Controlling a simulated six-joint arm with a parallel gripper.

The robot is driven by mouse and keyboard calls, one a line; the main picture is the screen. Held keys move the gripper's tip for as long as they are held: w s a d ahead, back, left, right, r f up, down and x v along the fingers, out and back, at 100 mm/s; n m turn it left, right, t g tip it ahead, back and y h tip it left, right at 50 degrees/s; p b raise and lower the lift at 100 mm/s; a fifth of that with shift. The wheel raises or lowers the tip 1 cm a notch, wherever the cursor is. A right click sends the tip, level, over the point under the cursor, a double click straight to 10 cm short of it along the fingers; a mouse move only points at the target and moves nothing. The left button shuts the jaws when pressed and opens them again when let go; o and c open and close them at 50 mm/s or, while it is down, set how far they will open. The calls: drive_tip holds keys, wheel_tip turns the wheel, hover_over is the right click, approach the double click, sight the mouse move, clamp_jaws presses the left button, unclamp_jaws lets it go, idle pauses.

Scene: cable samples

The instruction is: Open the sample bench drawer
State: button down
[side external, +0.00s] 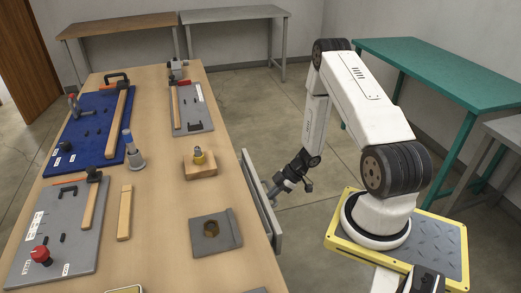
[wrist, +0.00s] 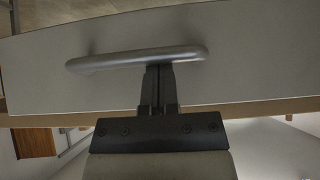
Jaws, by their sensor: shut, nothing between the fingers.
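The bench drawer has a flat grey front (side external: 259,205) along the right edge of the wooden bench; it also fills the upper part of the wrist view (wrist: 50,85). I cannot tell how far, if at all, it stands out from the bench. A rounded grey bar handle (wrist: 105,61) runs across the drawer front. My gripper (side external: 273,193) is at the drawer front from the right side. In the wrist view, my gripper's dark fingers (wrist: 159,72) are together, with their tips at the handle's lower edge, right of its middle. Whether they touch the bar is unclear.
A green table (side external: 440,65) stands at the back right. Floor beside the drawer is clear.

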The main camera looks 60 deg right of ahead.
drive_tip(key=s+d, duration=0.4)
drive_tip(key=shift+s+d, duration=0.25)
drive_tip(key=shift+s, duration=0.05)
drive_tip(key=shift+w, duration=0.1)
